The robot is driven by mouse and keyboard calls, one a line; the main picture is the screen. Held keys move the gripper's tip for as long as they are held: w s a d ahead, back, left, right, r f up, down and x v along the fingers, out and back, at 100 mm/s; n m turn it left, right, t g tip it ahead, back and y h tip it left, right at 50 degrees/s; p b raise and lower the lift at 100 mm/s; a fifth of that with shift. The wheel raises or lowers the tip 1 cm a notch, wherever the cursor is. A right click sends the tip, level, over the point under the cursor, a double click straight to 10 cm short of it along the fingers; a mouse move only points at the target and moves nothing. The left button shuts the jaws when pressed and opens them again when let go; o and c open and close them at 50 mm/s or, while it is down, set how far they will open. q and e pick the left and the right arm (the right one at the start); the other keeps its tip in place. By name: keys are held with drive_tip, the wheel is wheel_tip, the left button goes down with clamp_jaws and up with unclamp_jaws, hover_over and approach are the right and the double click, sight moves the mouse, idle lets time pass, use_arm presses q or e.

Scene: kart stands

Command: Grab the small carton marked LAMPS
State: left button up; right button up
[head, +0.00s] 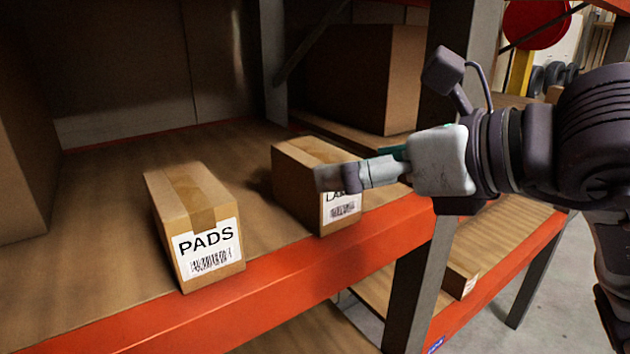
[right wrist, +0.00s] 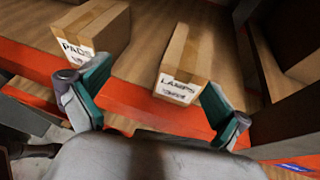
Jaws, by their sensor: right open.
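The small LAMPS carton (head: 291,187) stands on the wooden shelf, near its orange front beam. Its white label is partly hidden behind my right gripper (head: 335,178) in the head view. In the right wrist view the LAMPS carton (right wrist: 186,60) is whole, with its label facing me. My right gripper (right wrist: 157,103) is open and empty there, its teal-padded fingers wide apart. The carton lies beyond the fingertips, closer to the right finger, and does not appear to be between them. My left gripper is not in view.
A PADS carton (head: 195,225) stands left of the LAMPS carton, with a gap between them; it also shows in the right wrist view (right wrist: 92,30). The orange beam (head: 300,290) runs along the shelf front. A grey upright (head: 415,285) stands to the right. A large box (head: 365,78) is behind.

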sight(318, 153)
drive_tip(key=w+p, duration=0.1)
drive_tip(key=w, duration=0.1)
drive_tip(key=w+m+t+h, duration=0.1)
drive_tip(key=w, duration=0.1)
drive_tip(key=w+a+f+h+p, duration=0.1)
drive_tip(key=w, duration=0.2)
drive_tip(key=shift+w+t+p, duration=0.1)
drive_tip(key=shift+t+p, duration=0.2)
drive_tip(key=shift+w+a+f, duration=0.3)
drive_tip(key=shift+w+a, duration=0.05)
drive_tip(key=shift+w+a+p, duration=0.15)
drive_tip(key=shift+a+p, duration=0.1)
drive_tip(key=shift+p, duration=0.3)
drive_tip(key=p+x, duration=0.2)
drive_tip(key=x, duration=0.1)
drive_tip(key=shift+w+a, duration=0.2)
drive_tip(key=shift+a, duration=0.15)
drive_tip(key=shift+w+a+f+p, duration=0.25)
drive_tip(key=shift+w+f+p, duration=0.1)
drive_tip(key=shift+s+d, duration=0.1)
drive_tip(key=shift+c, duration=1.2)
drive_tip(key=c, duration=1.3)
